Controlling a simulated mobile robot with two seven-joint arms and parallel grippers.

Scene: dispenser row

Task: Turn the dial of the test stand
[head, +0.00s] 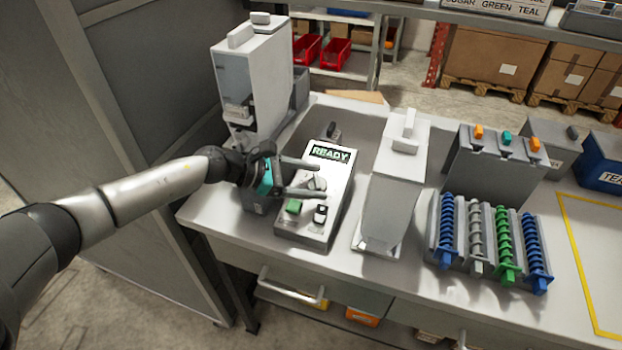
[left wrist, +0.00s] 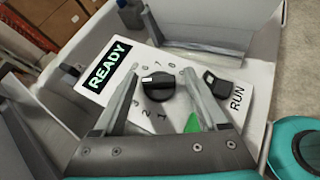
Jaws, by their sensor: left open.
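The test stand (head: 340,190) is a white sloped panel on the table with a display reading READY (head: 331,153). Its dial (left wrist: 158,86) is a round black knob with a pale pointer mark, ringed by printed numbers. A green button (head: 293,206) and a black rocker switch (head: 320,214) sit below the dial; the switch lies by the word RUN in the left wrist view. My left gripper (head: 302,178) is open over the panel, and in the left wrist view its fingers (left wrist: 163,92) lie on either side of the dial. I cannot tell whether they touch it. My right gripper is not in view.
A tall white dispenser (head: 255,75) stands behind left of the stand, and another white dispenser (head: 392,195) stands close on its right. Farther right is a grey dispenser with several coloured spirals (head: 503,243). A yellow-outlined area (head: 595,250) of the table is clear.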

